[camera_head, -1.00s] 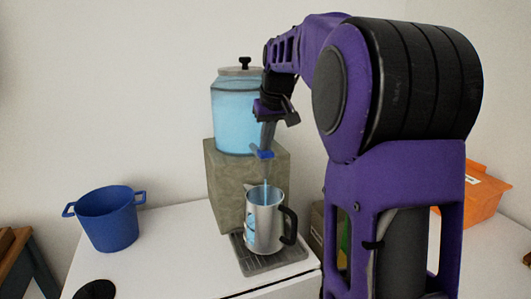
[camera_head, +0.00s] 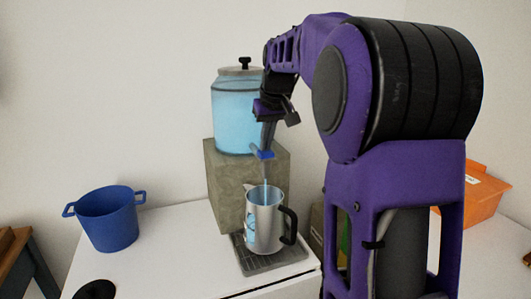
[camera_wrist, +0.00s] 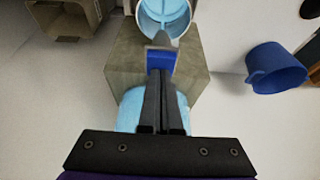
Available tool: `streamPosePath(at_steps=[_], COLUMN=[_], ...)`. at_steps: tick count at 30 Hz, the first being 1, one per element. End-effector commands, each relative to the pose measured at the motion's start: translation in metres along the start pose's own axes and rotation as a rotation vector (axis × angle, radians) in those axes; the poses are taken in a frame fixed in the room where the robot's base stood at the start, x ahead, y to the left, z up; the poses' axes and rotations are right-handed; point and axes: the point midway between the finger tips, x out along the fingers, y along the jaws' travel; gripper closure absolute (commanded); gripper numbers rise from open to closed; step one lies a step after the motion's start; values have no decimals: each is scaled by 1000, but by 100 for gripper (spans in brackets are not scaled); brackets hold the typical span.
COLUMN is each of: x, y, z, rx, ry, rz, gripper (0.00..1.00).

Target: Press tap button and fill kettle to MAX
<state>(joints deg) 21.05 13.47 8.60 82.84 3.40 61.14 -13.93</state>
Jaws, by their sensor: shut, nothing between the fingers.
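A water dispenser jar (camera_head: 236,110) of light-blue water, with a lid, stands on a stone block (camera_head: 228,185). Its blue tap button (camera_head: 263,155) is at the front; it also shows in the wrist view (camera_wrist: 161,60). My gripper (camera_head: 267,146) is shut and empty, pointing down with its fingertips against the button. In the wrist view the closed fingers (camera_wrist: 162,75) meet the button. A thin stream of water falls into the open metal kettle (camera_head: 268,225), upright on the grey drip tray (camera_head: 270,263). Light-blue water shows inside the kettle (camera_wrist: 165,12) and in its side window; the MAX mark is unreadable.
A blue pot (camera_head: 107,220) stands to the left on the white counter (camera_head: 175,245). An orange box (camera_head: 482,198) is at the right behind my arm. A brown box (camera_wrist: 65,18) shows in the wrist view's upper left. The counter between pot and dispenser is clear.

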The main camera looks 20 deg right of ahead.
Motion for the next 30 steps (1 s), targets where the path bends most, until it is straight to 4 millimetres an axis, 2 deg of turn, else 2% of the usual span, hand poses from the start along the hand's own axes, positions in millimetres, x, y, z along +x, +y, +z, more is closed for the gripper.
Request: streamPosePath(at_steps=[1, 10, 14, 22, 30], x=[8, 4, -12, -59, -61], y=[0, 0, 0, 0, 0], z=[6, 5, -2, -24, -25], rx=[2, 2, 2, 1, 1], ry=[-23, -23, -22, -12, -9], rz=[-4, -4, -4, -2, -2], gripper=[100, 100, 100, 100, 100])
